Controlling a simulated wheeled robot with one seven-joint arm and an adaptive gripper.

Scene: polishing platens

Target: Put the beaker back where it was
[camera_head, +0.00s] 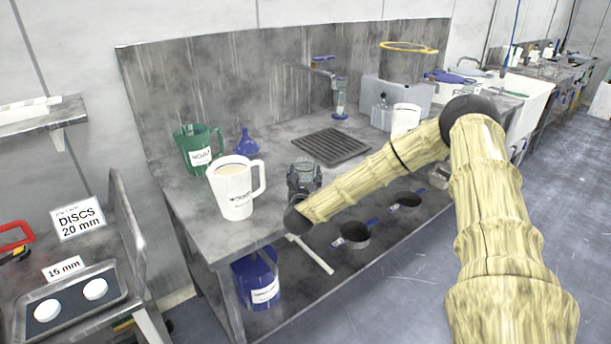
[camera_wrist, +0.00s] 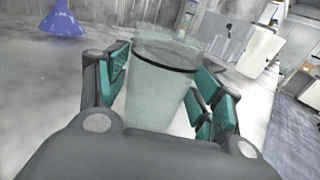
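The beaker (camera_wrist: 158,95) is clear, slightly greenish glass with a dark line below its rim. In the wrist view it stands between the teal finger pads of my gripper (camera_wrist: 163,85), which meet it on both sides. In the head view my gripper (camera_head: 304,176) is low over the front part of the grey bench (camera_head: 270,217), right of a white jug. The beaker cannot be made out there, and whether its base touches the bench is hidden.
The white jug (camera_head: 232,192) stands close left of my gripper, with a green jug (camera_head: 197,150) and blue funnel (camera_head: 246,144) behind. A drain grate (camera_head: 332,146), tap (camera_head: 325,70) and clear cylinder (camera_head: 340,97) are farther back. Another white jug (camera_head: 405,119) stands right.

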